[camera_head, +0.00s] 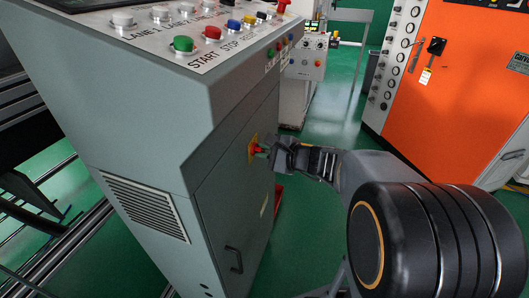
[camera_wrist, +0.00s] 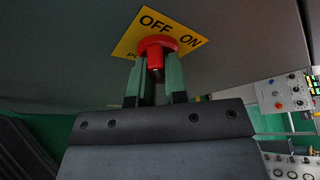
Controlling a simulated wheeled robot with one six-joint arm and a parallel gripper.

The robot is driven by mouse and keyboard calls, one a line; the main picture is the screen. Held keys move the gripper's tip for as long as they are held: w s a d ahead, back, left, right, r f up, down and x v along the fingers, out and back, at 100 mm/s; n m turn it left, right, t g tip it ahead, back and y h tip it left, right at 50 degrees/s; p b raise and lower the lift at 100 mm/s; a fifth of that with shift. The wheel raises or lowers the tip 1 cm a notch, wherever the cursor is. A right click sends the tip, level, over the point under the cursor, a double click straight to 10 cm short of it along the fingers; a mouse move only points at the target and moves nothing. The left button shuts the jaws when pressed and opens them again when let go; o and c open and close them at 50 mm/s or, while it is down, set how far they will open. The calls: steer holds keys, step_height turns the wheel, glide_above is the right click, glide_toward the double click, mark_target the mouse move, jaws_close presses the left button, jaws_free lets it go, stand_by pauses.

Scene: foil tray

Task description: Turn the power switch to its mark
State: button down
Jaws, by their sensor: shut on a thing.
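The power switch is a red rotary knob on a yellow plate, mounted on the side of the grey-green console (camera_head: 150,100). In the wrist view the red knob (camera_wrist: 155,58) sits on the yellow plate (camera_wrist: 184,36), which reads OFF straight above the knob and ON to the upper right. My gripper (camera_wrist: 157,78) has its two green fingers shut on the knob, one on each side. The knob's handle points roughly up and down in the wrist view, in line with OFF. In the head view, my gripper (camera_head: 265,151) meets the knob from the right, and the plate (camera_head: 252,147) is partly hidden.
The console's top has a row of coloured buttons (camera_head: 184,44). A black door handle (camera_head: 233,260) is below the switch. An orange cabinet (camera_head: 450,90) stands at the right. Green floor (camera_head: 335,110) lies open between it and the console.

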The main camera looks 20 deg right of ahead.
steer(key=c, duration=1.1)
jaws_free()
steer(key=shift+c, duration=0.2)
steer(key=p+v, duration=0.1)
steer(key=v, duration=1.2)
steer(key=shift+s+d+r, duration=0.15)
steer(key=shift+s+d, duration=0.15)
